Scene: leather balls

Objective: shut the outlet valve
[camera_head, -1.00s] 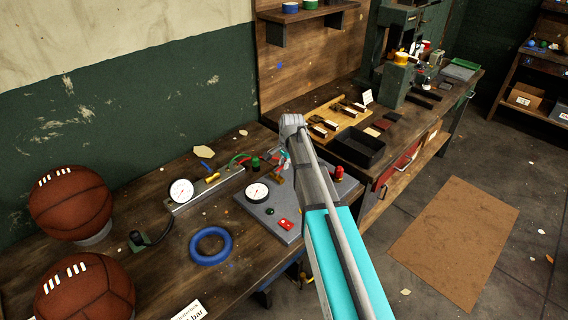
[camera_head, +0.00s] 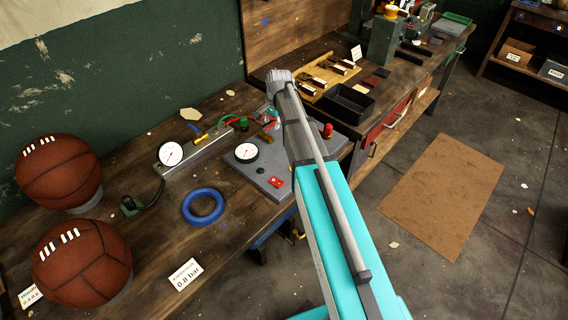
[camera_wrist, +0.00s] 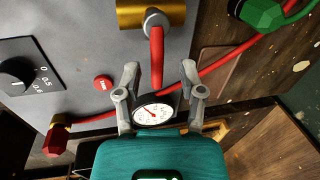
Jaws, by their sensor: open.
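In the wrist view a brass valve body (camera_wrist: 135,14) with a round grey hub carries a red lever (camera_wrist: 157,55) that points down the picture. I take it for the outlet valve; no label on it is readable. My gripper (camera_wrist: 161,82) is open, one finger on each side of the lever's lower end. I see no clear contact. The valve sits on the grey panel (camera_wrist: 80,50). In the head view the panel (camera_head: 258,180) lies on the bench, and my arm hides much of the valve area and gripper.
Near the fingers are a dial gauge (camera_wrist: 153,114), a red hose (camera_wrist: 230,68), a green knob (camera_wrist: 262,14), a red knob (camera_wrist: 57,138), a red button (camera_wrist: 103,82) and a black dial (camera_wrist: 17,76). A blue ring (camera_head: 203,206) and two leather balls (camera_head: 58,172) are left of the panel.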

